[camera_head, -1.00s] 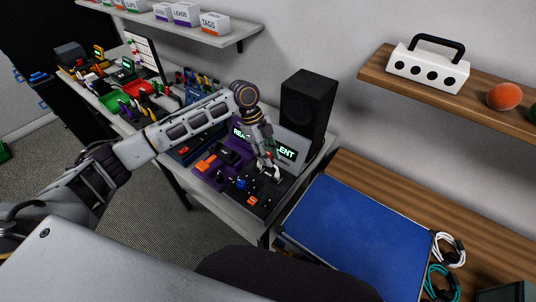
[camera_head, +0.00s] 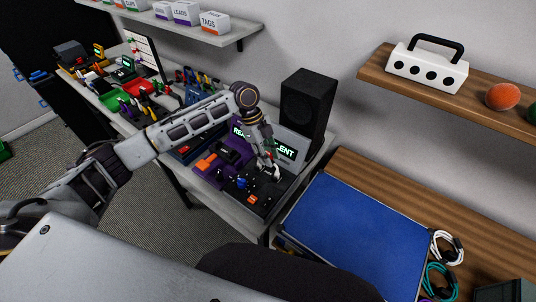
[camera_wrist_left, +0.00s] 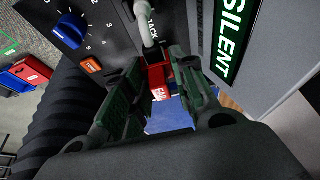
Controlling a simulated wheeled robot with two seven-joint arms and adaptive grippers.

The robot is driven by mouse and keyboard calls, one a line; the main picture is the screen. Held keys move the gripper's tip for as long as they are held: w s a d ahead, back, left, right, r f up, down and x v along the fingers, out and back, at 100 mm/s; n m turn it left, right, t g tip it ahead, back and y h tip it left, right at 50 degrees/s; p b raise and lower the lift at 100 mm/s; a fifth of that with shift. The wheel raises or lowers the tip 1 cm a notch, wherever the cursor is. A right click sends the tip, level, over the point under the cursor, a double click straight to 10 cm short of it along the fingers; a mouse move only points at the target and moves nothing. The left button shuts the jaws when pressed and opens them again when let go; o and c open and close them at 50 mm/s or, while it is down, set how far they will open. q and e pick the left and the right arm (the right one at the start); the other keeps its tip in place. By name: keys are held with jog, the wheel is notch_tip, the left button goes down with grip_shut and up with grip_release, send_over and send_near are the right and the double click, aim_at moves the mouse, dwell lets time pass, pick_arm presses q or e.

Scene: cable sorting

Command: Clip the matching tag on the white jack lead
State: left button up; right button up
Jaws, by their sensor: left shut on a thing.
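My left gripper (camera_head: 268,170) is over the dark control panel in the head view. In the left wrist view, its two green-padded fingers (camera_wrist_left: 160,92) are shut on a red tag (camera_wrist_left: 157,79) with white lettering, only partly visible between them. The pale plug of the white jack lead (camera_wrist_left: 147,28) stands at the socket marked JACK, just beyond the fingertips. The red tag is right at the lead in the picture; whether it is clipped on cannot be told. My right gripper is in neither view.
The panel carries a blue knob (camera_wrist_left: 69,30) and an orange switch (camera_wrist_left: 90,64). A screen reading SILENT (camera_wrist_left: 229,38) stands close beside the gripper. A black speaker (camera_head: 307,108) stands behind. A blue mat (camera_head: 355,235) and a coiled white cable (camera_head: 447,247) lie on the right.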

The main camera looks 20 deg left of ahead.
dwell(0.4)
pick_arm(q)
jog(key=o, duration=0.8)
jog(key=shift+o, duration=0.5)
jog(key=o, duration=0.5)
jog(key=shift+p, duration=0.3)
jog(key=shift+r+p, duration=1.3)
jog(key=shift+r, duration=2.65)
